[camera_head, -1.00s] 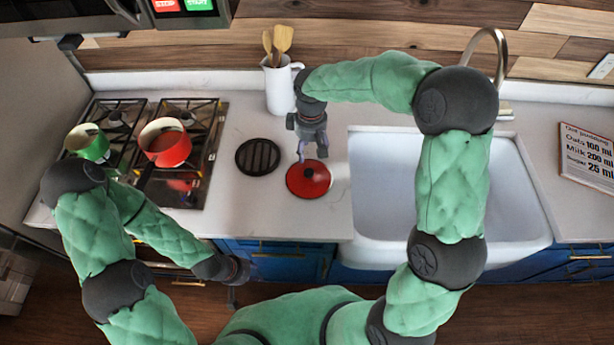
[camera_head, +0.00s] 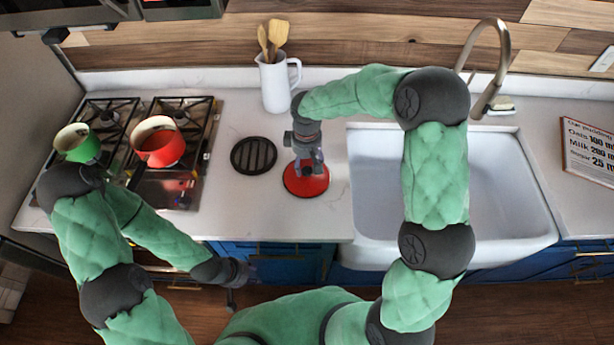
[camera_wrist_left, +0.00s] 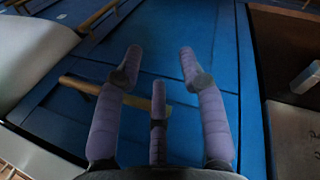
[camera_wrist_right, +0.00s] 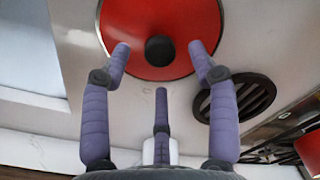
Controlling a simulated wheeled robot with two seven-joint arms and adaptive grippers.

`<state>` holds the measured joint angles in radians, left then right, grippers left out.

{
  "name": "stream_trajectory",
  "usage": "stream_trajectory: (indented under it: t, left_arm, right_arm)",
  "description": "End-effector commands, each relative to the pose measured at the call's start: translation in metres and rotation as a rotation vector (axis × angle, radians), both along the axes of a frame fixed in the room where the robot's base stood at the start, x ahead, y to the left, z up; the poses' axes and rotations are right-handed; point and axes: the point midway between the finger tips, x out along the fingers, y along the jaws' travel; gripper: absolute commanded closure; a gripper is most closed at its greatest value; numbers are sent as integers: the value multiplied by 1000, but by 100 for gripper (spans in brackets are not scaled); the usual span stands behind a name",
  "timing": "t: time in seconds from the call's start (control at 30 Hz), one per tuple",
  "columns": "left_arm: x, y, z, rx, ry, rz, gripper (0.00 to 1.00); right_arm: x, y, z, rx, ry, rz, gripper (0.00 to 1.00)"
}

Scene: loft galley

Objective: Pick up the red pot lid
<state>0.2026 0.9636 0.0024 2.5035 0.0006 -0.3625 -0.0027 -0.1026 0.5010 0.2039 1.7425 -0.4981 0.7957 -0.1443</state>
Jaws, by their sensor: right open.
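The red pot lid (camera_head: 306,184) lies on the white counter between the black trivet and the sink. In the right wrist view the lid (camera_wrist_right: 160,30) is a red disc with a black knob (camera_wrist_right: 160,50) at its middle. My right gripper (camera_head: 308,168) is above the lid and hides part of it in the head view. In the right wrist view its open fingers (camera_wrist_right: 158,62) are spread on both sides of the knob, with nothing held. My left gripper (camera_head: 240,278) hangs low in front of the blue cabinets; its fingers (camera_wrist_left: 160,65) are open and empty.
A round black trivet (camera_head: 254,155) lies left of the lid. A red pot (camera_head: 159,142) and a green pot (camera_head: 77,143) stand on the stove (camera_head: 190,185). A white jug (camera_head: 275,82) with wooden utensils stands behind. The white sink (camera_head: 450,180) is to the right.

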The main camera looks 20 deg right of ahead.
Motion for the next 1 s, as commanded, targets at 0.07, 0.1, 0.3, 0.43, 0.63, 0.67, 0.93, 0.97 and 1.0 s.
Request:
stream_trajectory:
  t: [0.07,0.1,0.3,0.43,0.63,0.67,0.93,0.97,1.0]
  left_arm:
    - [0,0,-3,0,0,0,60]
    - [0,0,-4,0,0,0,60]
    - [0,0,-6,0,0,0,60]
    - [0,0,-5,0,0,0,60]
    - [0,0,-5,0,0,0,60]
    - [0,0,-5,0,0,0,60]
    - [0,0,-5,0,0,0,60]
    - [0,0,-5,0,0,0,60]
    - [0,0,-5,0,0,0,60]
  right_arm:
    - [-2,1,-14,0,4,1,40]
    - [-2,1,-20,-1,4,1,40]
    - [-1,1,-37,-1,1,0,40]
    - [-1,1,-36,0,0,0,40]
    - [-1,1,-36,0,0,0,82]
    - [-1,1,-36,0,0,0,91]
    - [-1,1,-36,0,0,0,94]
    - [-1,1,-36,0,0,0,94]
    - [-1,1,-36,0,0,0,94]
